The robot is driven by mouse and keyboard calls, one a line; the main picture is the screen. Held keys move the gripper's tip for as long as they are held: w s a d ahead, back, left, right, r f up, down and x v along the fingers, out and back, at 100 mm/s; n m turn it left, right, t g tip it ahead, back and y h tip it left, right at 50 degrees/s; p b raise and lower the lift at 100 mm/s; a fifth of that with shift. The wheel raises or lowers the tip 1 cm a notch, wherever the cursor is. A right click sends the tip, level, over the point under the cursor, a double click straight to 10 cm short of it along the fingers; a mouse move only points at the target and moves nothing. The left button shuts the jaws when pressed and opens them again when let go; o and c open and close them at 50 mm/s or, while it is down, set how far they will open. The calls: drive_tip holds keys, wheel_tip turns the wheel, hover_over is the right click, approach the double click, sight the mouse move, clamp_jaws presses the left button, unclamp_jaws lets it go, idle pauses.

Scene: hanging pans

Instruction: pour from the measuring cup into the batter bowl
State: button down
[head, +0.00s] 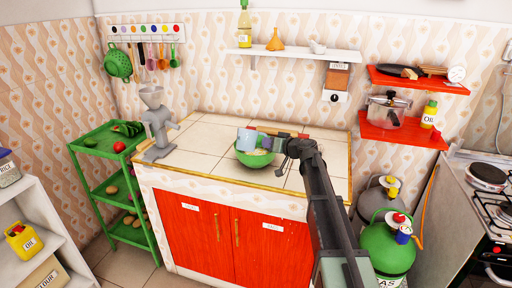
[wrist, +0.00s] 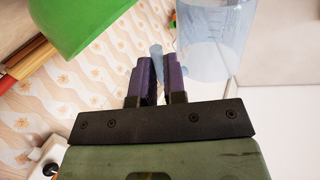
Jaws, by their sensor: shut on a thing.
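The green batter bowl (head: 254,159) stands on the tiled counter, with pale contents showing inside. The pale blue see-through measuring cup (head: 246,139) is held over the bowl and looks tilted to the left. My gripper (head: 265,142) is to the right of the cup, shut on its handle. In the wrist view the purple fingers (wrist: 153,78) close on the handle, and the clear cup (wrist: 208,38) shows beyond them. The green bowl fills the upper left there (wrist: 95,18). I cannot tell whether anything is flowing from the cup.
A grey grinder (head: 158,125) stands at the counter's left edge. A white shelf (head: 295,53) with a bottle and funnel is on the wall behind. Red shelves (head: 400,130) with a pot hang to the right. The counter's front left is clear.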

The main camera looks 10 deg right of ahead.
drive_tip(key=shift+s+a+f+n+t+y+b, duration=0.1)
drive_tip(key=shift+s+a+f+n+t+b, duration=0.15)
drive_tip(key=shift+s+n+t+b, duration=0.4)
drive_tip(key=shift+s+a+f+n+t+y+b, duration=0.1)
drive_tip(key=shift+s+a+f+n+t+b, duration=0.2)
drive_tip(key=shift+n, duration=0.65)
drive_tip(key=shift+s+a+f+n+t+y+b, duration=0.1)
drive_tip(key=shift+s+a+n+t+b, duration=0.25)
drive_tip(key=shift+n+b, duration=0.4)
drive_tip(key=shift+s, duration=0.1)
